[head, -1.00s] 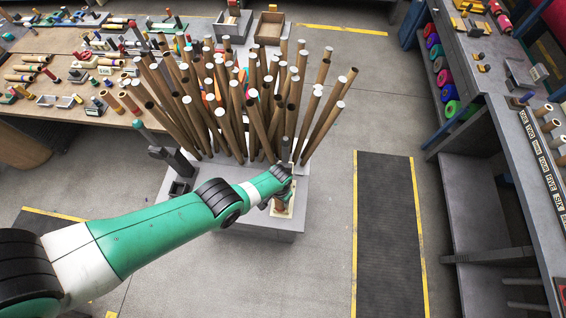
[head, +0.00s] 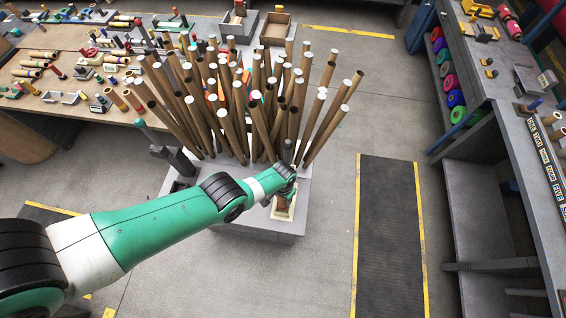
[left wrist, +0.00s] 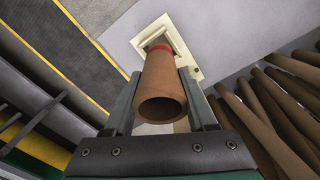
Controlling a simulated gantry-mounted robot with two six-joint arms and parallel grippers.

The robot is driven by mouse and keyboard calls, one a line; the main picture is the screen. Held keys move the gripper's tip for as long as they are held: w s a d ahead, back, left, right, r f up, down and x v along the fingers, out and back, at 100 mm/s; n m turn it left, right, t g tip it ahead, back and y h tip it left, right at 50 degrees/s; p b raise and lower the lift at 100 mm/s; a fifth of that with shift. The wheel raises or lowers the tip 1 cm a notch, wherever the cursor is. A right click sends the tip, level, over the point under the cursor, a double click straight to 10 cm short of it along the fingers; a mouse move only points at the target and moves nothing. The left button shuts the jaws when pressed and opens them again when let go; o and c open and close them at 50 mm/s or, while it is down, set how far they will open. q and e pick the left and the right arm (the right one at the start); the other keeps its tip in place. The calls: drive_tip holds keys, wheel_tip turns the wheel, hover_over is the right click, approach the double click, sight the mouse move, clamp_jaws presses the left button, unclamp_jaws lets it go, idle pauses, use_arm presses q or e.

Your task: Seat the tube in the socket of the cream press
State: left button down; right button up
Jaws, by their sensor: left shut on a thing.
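My left gripper (head: 286,184) is shut on a brown tube (head: 284,203) at the cream press (head: 281,215), which stands on the grey plinth's front. In the left wrist view, the two fingers (left wrist: 160,88) flank the tube (left wrist: 162,82). Its open near end faces the camera, and a red band circles it near its far end. That far end points into the square frame of the cream press (left wrist: 192,58). The tube hides part of the opening, so I cannot tell how deep it sits. My right gripper is not in view.
Many brown tubes (head: 240,105) fan upward from the grey plinth (head: 255,231) just behind the press. A cluttered wooden workbench (head: 60,85) is at the left, and grey shelving (head: 500,120) is at the right. The floor around the black mat (head: 388,235) is clear.

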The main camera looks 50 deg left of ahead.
use_arm(q)
drive_tip(key=shift+f+b, duration=2.85)
idle(2.2)
drive_tip(key=shift+c, duration=0.7)
unclamp_jaws()
